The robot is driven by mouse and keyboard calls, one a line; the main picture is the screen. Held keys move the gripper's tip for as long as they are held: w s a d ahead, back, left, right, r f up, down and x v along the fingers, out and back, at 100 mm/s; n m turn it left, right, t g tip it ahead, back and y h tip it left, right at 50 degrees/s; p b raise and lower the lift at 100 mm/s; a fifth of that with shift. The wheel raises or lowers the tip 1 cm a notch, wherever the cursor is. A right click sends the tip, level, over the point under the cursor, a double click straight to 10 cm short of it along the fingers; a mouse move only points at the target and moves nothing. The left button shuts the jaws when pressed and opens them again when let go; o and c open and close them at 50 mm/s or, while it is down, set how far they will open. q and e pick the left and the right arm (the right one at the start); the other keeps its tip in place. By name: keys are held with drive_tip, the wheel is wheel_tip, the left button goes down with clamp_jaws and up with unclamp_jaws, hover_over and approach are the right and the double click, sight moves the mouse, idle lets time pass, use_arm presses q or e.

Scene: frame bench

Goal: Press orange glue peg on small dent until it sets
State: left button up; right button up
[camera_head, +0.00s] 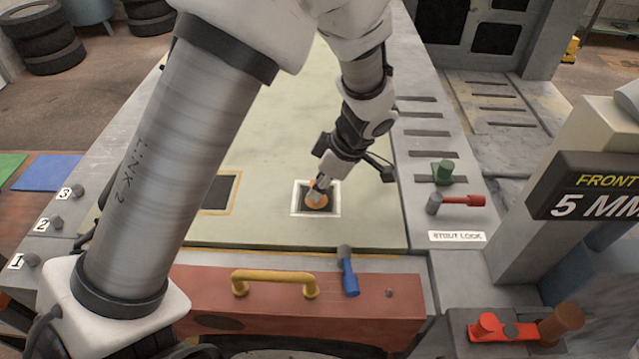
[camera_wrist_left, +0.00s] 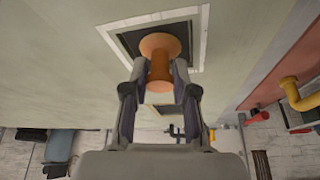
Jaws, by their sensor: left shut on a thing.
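The orange glue peg (camera_wrist_left: 160,66) is in my left gripper (camera_wrist_left: 160,85), whose two fingers are shut around its stem. Its wide round end is at the dark square patch (camera_wrist_left: 185,32) with a white border on the pale panel. In the head view the peg (camera_head: 316,200) sits inside the white-bordered square (camera_head: 333,211), under my left gripper (camera_head: 319,186). The peg seems to touch the surface, but the contact is partly hidden. The dent itself is not visible. My right gripper is not in view.
A second dark square (camera_head: 222,190) with a tan border lies left of the peg, partly behind my arm. A yellow handle (camera_head: 275,279) and a blue lever (camera_head: 349,278) are at the front edge.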

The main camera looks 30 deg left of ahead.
use_arm(q)
drive_tip(key=o, duration=1)
drive_tip(key=v, duration=1.2)
drive_tip(key=shift+s, duration=0.1)
